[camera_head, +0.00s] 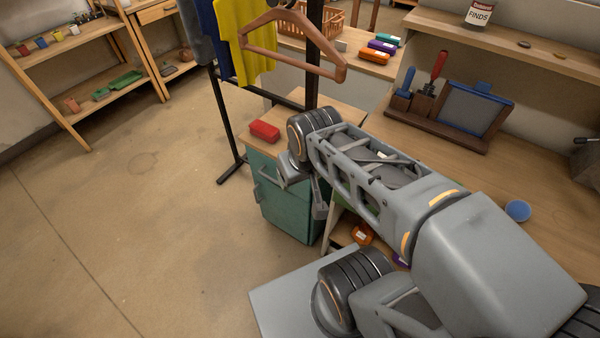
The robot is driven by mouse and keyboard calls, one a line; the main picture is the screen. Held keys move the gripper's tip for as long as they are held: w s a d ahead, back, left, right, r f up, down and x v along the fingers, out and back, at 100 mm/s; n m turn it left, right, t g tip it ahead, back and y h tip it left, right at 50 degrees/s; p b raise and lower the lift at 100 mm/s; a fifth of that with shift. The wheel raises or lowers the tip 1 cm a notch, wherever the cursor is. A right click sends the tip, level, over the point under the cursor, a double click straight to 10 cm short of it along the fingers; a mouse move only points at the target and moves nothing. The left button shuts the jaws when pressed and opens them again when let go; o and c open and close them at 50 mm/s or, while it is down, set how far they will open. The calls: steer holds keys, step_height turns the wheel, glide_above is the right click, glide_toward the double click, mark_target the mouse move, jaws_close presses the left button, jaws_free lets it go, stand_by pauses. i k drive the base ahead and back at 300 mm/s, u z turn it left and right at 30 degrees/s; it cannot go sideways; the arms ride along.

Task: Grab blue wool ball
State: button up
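A small blue ball (518,210) rests on the wooden worktop at the right, just beyond my arm's thick grey upper link. My gripper (304,198) is at the far end of my arm, in front of the teal cabinet and well to the left of the ball. It points down, and its two fingers look apart with nothing between them. Part of the gripper is hidden behind my wrist.
The worktop (540,185) holds a dark wooden rack (430,125) with tools. A red box (264,131) sits on the teal cabinet (285,205). A clothes rack with a wooden hanger (290,40) stands behind. A shelf (520,38) overhangs the worktop. Open floor lies left.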

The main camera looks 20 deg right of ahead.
mark_target(519, 211)
steer(key=u, duration=0.5)
steer(key=k, duration=1.25)
steer(key=z, duration=1.1)
steer(key=i, duration=0.55)
steer(key=z, duration=0.05)
